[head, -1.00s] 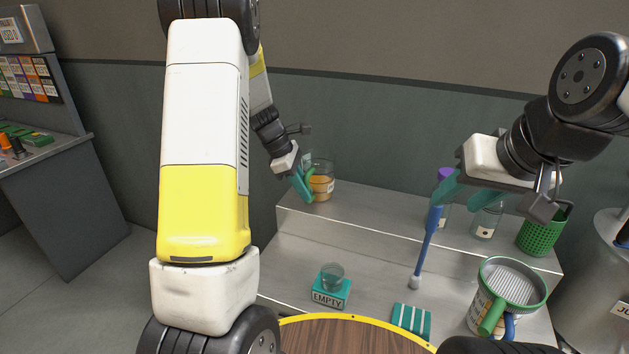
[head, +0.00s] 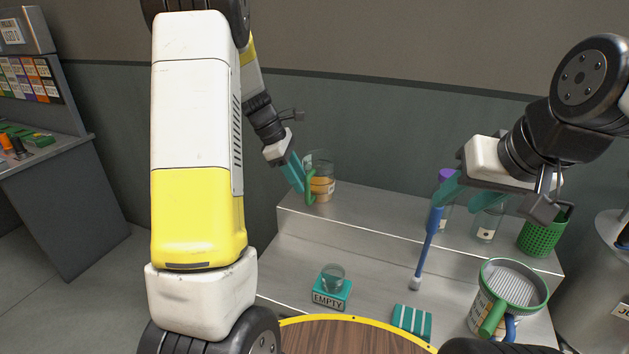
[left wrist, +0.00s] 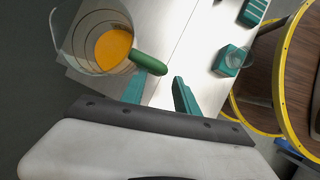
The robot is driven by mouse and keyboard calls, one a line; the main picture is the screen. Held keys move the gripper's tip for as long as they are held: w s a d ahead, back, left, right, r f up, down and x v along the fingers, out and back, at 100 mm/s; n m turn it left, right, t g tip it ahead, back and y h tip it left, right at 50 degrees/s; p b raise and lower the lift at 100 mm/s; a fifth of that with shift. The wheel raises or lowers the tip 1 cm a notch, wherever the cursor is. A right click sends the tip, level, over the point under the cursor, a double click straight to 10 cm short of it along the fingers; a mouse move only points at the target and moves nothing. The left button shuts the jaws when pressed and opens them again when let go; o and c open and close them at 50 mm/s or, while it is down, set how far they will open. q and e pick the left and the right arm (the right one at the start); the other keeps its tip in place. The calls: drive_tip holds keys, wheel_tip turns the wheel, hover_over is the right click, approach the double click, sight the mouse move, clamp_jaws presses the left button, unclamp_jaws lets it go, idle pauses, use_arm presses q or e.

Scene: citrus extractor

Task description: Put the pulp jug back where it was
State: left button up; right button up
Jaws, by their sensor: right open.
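A clear jug (head: 322,188) with orange contents and a green handle (head: 309,187) stands upright at the left end of the upper shelf. I cannot tell whether it is the pulp jug. My left gripper (head: 299,186) is just left of its handle. In the left wrist view the left fingers (left wrist: 164,82) are apart and empty, beyond the end of the green handle (left wrist: 148,62). A second jug (head: 512,284), with a green rim and strainer top, stands on the lower shelf at right.
Bottles (head: 487,226) and a green basket (head: 541,236) stand on the upper shelf at right. A yellow-rimmed round table (head: 345,337) is in front.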

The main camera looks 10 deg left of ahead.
use_arm(q)
drive_tip(key=v, duration=0.7)
drive_tip(key=s+d+r+m+t+y, duration=0.15)
drive_tip(key=s+d+r+m, duration=0.25)
drive_tip(key=s+r+m, duration=0.65)
drive_tip(key=s+d+f+m+t+y, duration=0.1)
drive_tip(key=s+m+t, duration=0.3)
drive_tip(key=s+m, duration=0.4)
drive_tip(key=shift+s+d+f+m, duration=0.15)
drive_tip(key=shift+s+d+m, duration=0.45)
drive_tip(key=shift+s, duration=2.6)
drive_tip(key=shift+d+n, duration=0.2)
drive_tip(key=shift+n, duration=0.15)
